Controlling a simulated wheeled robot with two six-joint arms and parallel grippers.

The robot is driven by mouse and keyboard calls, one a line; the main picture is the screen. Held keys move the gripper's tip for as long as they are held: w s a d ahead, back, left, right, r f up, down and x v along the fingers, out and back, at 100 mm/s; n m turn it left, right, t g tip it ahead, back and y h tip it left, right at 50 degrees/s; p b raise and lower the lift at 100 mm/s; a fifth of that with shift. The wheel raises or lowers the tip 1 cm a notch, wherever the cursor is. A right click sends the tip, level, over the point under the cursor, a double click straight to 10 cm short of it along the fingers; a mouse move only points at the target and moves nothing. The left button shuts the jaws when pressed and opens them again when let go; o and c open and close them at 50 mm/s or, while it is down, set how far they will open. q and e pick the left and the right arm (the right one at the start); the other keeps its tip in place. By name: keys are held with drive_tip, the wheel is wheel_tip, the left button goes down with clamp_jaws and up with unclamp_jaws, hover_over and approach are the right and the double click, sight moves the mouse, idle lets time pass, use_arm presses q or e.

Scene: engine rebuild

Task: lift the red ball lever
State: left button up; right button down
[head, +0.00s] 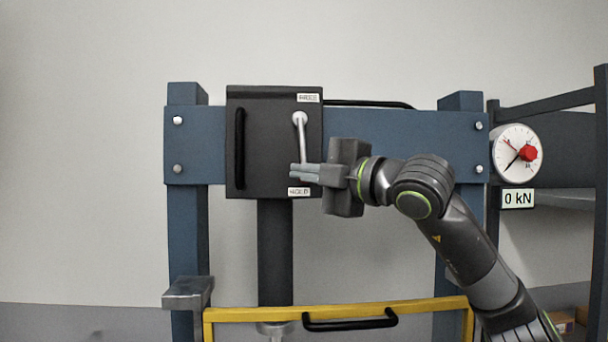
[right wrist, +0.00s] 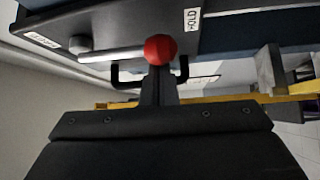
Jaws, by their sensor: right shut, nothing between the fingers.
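The lever (head: 301,135) is a silver rod on the front of a dark box, hanging down from a round pivot near the box's upper label. Its red ball (right wrist: 160,49) shows in the right wrist view at the rod's end; in the head view it is hidden behind my fingers. My right gripper (head: 298,171) is shut and empty, its fingertips at the lever's lower end, just above the HOLD label (head: 299,191). In the right wrist view the shut fingers (right wrist: 159,75) point at the ball and overlap its lower edge; I cannot tell whether they touch it. My left gripper is out of view.
The dark box (head: 265,150) with a black handle (head: 239,148) is mounted on a blue press frame (head: 380,130). A yellow guard (head: 375,306) with a black handle crosses below. A gauge (head: 509,142) and a 0 kN display (head: 517,198) are at the right. A grey block (head: 188,292) juts out at lower left.

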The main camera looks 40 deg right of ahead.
use_arm(q)
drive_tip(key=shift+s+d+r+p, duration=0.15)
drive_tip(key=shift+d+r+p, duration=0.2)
drive_tip(key=shift+p, duration=0.1)
use_arm(e)
drive_tip(key=s+d+r+n+g, duration=0.1)
drive_tip(key=s+d+r, duration=0.3)
drive_tip(key=d+r, duration=0.2)
drive_tip(key=shift+s+d+n+g, duration=0.15)
drive_tip(key=shift+d+n+g, duration=0.15)
drive_tip(key=shift+d, duration=0.2)
drive_tip(key=shift+h, duration=0.3)
